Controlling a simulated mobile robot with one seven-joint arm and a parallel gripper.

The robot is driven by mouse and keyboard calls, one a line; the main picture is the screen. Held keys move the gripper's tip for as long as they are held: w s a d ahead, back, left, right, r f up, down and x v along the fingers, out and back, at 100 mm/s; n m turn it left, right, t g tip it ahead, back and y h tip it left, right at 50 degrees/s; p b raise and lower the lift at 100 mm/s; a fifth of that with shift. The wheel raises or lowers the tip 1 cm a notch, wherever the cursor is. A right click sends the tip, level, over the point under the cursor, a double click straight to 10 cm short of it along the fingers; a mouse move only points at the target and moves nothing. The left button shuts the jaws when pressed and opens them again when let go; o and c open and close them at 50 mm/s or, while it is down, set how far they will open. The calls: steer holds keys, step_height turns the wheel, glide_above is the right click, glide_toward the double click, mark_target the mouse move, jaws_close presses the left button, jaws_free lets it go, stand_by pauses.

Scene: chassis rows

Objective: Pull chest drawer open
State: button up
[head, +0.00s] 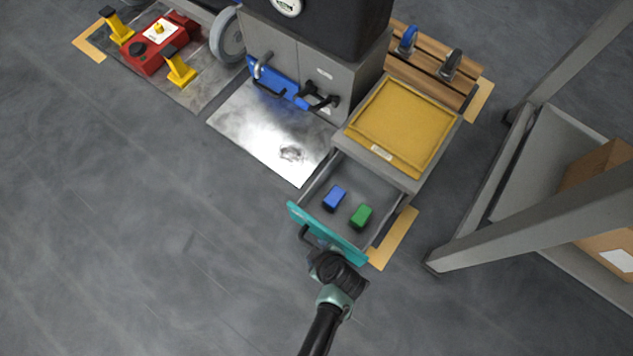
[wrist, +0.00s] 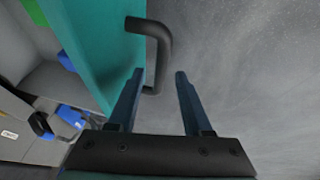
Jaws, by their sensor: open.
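The chest (head: 361,149) is grey with a yellow tray top, and its drawer (head: 380,190) stands pulled out toward me. The drawer has a teal front (head: 335,242) and a dark bar handle (head: 306,238). A blue block (head: 334,198) and a green block (head: 361,216) lie inside it. My gripper (wrist: 160,75) is open at the teal front. In the wrist view the handle (wrist: 158,45) shows ahead of the fingers, its lower end close to the left fingertip. Whether they touch I cannot tell. In the head view my wrist hides the fingers.
A grey cabinet (head: 343,80) with a blue handle bar (head: 275,85) stands behind left, by a shiny floor plate (head: 250,125). A wooden slatted rack (head: 420,68) is behind the chest. A grey frame shelf (head: 520,225) with a cardboard box stands right.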

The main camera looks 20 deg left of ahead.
steer(key=p+v, duration=0.7)
steer(key=v, duration=0.5)
steer(key=shift+r, duration=0.2)
